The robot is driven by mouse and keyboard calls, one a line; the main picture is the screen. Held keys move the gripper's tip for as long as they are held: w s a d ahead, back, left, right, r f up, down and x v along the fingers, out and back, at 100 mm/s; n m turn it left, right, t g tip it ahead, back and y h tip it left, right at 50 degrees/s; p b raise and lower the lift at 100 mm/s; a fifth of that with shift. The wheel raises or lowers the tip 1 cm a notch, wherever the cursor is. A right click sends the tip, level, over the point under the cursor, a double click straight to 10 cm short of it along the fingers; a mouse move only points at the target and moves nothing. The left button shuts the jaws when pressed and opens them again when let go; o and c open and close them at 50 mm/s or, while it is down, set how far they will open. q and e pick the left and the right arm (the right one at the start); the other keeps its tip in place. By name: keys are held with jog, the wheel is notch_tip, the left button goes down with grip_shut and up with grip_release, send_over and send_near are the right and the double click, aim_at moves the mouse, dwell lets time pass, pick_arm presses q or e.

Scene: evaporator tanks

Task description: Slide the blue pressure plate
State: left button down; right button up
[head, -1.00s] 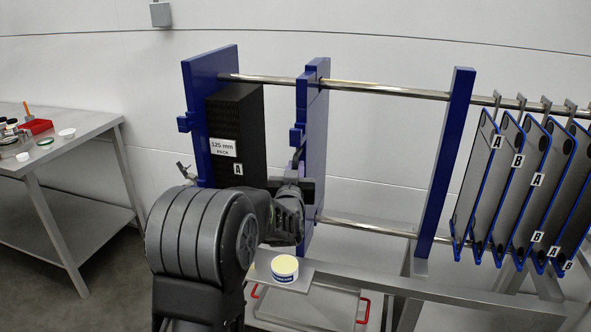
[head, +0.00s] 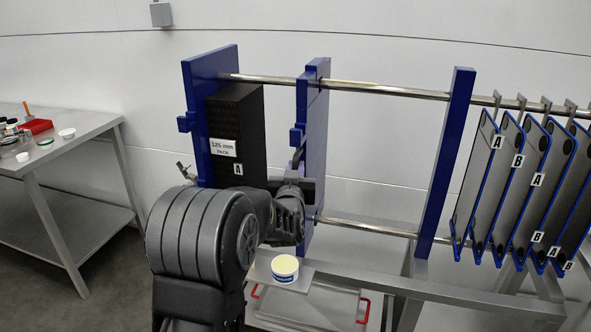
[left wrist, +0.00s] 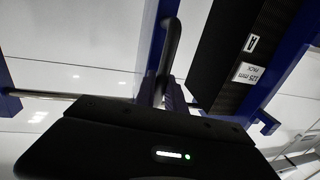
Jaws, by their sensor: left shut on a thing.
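The blue pressure plate (head: 315,130) hangs upright on the two steel rails, right of the blue end plate (head: 199,105). Between them a black pack (head: 248,115) labelled 125 mm stands against the end plate, with a gap before the pressure plate. My left gripper (head: 296,172) is at the near edge of the pressure plate, its fingertips mostly hidden by its own body. In the left wrist view the gripper (left wrist: 163,98) is shut on a dark bar handle (left wrist: 171,48) in front of the pressure plate (left wrist: 152,45). My right gripper is not in view.
The upper rail (head: 385,90) runs clear to a blue upright (head: 446,160). Several lettered plates (head: 480,180) hang beyond it. A cream-topped tub (head: 285,270) stands on a ledge below my gripper. A steel table (head: 75,150) with small items is at left.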

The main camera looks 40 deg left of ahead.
pick_arm(q)
jog(key=w+d+p, duration=0.1)
jog(key=w+d, duration=0.3)
jog(key=d, duration=0.9)
jog(key=w+d+p, duration=0.2)
jog(key=w+d, duration=0.3)
jog(key=d, duration=0.8)
jog(key=shift+d, duration=0.15)
jog(key=c, duration=1.4)
grip_release()
jog(key=shift+w+d, duration=0.1)
jog(key=shift+d, duration=0.05)
jog(key=b+v, duration=0.1)
jog(key=v, duration=0.6)
jog(key=shift+s, duration=0.4)
